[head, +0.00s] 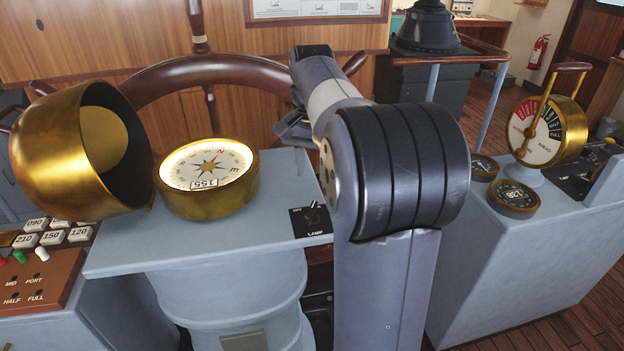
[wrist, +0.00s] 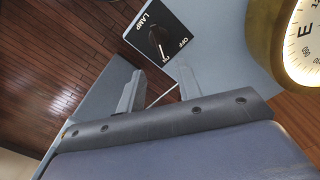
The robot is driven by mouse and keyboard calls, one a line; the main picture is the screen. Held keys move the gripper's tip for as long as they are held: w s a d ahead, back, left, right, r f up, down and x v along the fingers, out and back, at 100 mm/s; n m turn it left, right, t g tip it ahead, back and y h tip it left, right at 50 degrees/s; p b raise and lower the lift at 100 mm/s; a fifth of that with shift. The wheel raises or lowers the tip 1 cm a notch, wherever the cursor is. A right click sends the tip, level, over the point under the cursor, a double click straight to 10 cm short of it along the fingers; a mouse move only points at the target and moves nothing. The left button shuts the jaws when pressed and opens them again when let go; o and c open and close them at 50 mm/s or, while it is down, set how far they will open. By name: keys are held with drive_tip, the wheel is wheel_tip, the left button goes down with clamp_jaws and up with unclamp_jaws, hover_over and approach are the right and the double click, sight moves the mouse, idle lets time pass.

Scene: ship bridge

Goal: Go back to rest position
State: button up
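My gripper (wrist: 161,72) shows in the wrist view with its two grey fingers apart and nothing between them. In the head view, my gripper (head: 293,130) is mostly hidden behind my own arm, above the right side of the compass stand. The lamp switch (wrist: 157,40), a black plate with a small knob, lies just beyond the fingertips in the wrist view. The fingers look apart from it. In the head view the lamp switch (head: 311,219) sits at the stand's right corner. Its knob seems to point toward the ON mark.
The pale blue stand (head: 240,245) bears a brass compass (head: 209,180) with a bright dial and an open brass hood (head: 75,150) at left. The ship's wheel (head: 215,75) stands behind. At right is a console (head: 540,240) with a brass telegraph (head: 550,130).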

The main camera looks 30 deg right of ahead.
sight(312, 207)
drive_tip(key=shift+r, duration=0.1)
wheel_tip(312, 207, down, 11)
idle(0.7)
drive_tip(key=shift+r, duration=0.1)
drive_tip(key=shift+r, duration=0.1)
